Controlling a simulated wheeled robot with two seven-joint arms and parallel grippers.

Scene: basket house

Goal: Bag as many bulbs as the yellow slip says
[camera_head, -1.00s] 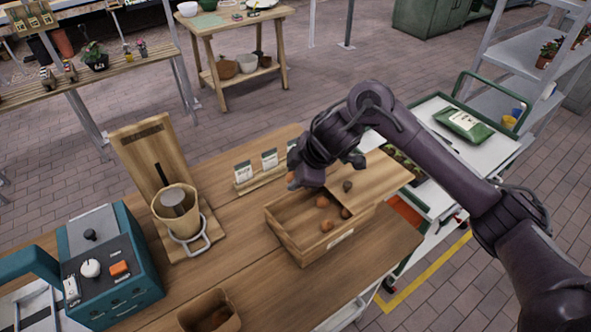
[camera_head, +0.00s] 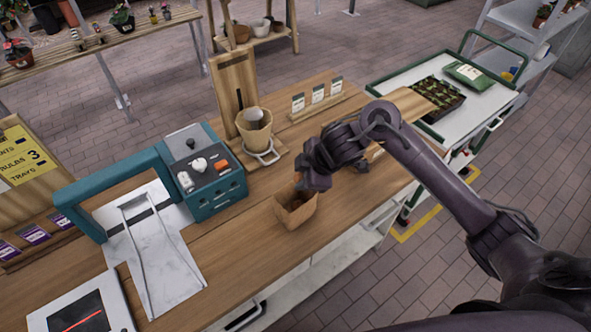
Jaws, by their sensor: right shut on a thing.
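A small brown paper bag (camera_head: 296,211) stands open on the wooden bench. My right gripper (camera_head: 302,182) is over the bag's mouth, shut on a brownish bulb (camera_head: 298,177) that is mostly hidden by the fingers. I cannot tell what lies inside the bag. The wooden bulb crate is mostly hidden behind my right arm. My left gripper is not in view.
A teal machine (camera_head: 201,168) with a metal chute (camera_head: 155,245) stands left of the bag. A wooden stand with a beige pot (camera_head: 254,132) and a rack of seed packets (camera_head: 318,97) are behind. A white cart (camera_head: 411,75) stands at the right. The bench front is clear.

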